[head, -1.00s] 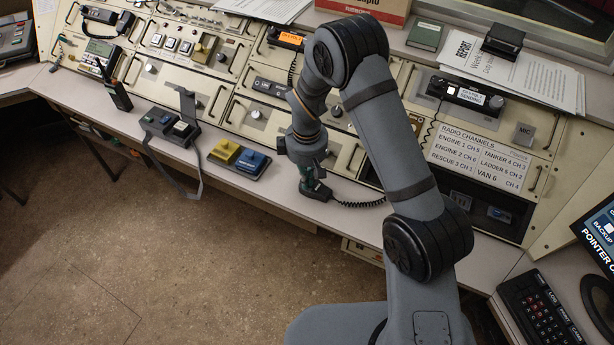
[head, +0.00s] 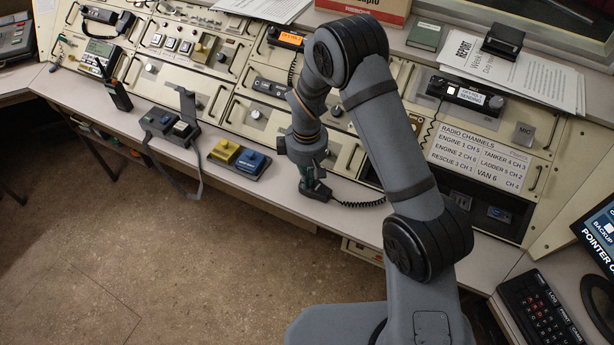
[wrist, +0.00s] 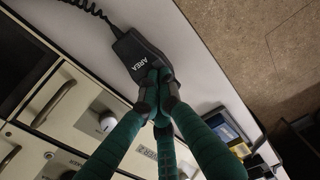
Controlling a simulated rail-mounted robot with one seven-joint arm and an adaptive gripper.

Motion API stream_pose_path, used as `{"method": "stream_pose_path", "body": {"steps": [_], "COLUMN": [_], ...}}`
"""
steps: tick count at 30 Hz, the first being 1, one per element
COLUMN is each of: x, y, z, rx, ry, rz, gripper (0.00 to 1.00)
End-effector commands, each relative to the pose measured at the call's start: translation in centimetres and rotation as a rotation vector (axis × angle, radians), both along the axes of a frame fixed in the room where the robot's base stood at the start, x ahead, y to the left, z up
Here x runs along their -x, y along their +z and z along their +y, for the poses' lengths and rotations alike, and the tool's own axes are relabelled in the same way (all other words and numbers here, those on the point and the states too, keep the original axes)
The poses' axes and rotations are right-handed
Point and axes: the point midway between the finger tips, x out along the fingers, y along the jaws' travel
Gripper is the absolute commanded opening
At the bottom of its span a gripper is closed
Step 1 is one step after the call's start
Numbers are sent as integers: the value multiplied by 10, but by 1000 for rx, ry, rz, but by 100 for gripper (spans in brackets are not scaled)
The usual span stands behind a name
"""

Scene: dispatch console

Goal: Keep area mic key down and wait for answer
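The area mic (head: 319,191) is a dark hand mic on the grey desk ledge with a coiled cord (head: 360,204) to its right. In the wrist view the mic (wrist: 137,52) has the white label AREA. My gripper (head: 309,172) points down at it from above. In the wrist view my green fingers (wrist: 160,92) come together with dark tips touching the near end of the mic, below the label. The tips look shut, and they hide the key, so I cannot see how far down it is.
A radio unit (head: 466,95) at right has a lit display that reads SENDING. A MIC plate (head: 523,134) and a radio channels card (head: 478,160) are below it. A keypad (head: 540,308) is at lower right.

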Motion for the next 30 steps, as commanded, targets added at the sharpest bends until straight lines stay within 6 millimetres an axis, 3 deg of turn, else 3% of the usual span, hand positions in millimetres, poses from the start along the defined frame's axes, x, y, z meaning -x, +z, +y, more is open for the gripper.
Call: {"method": "stream_pose_path", "body": {"steps": [1,6,11,30], "x": [8,8,8,4], "y": [-8,-8,2,125], "z": [-3,-3,-2,0], "rx": [9,9,9,-3], "ry": [-1,-1,-1,1], "rz": [21,21,19,-6], "gripper": [0,0,0,0]}}
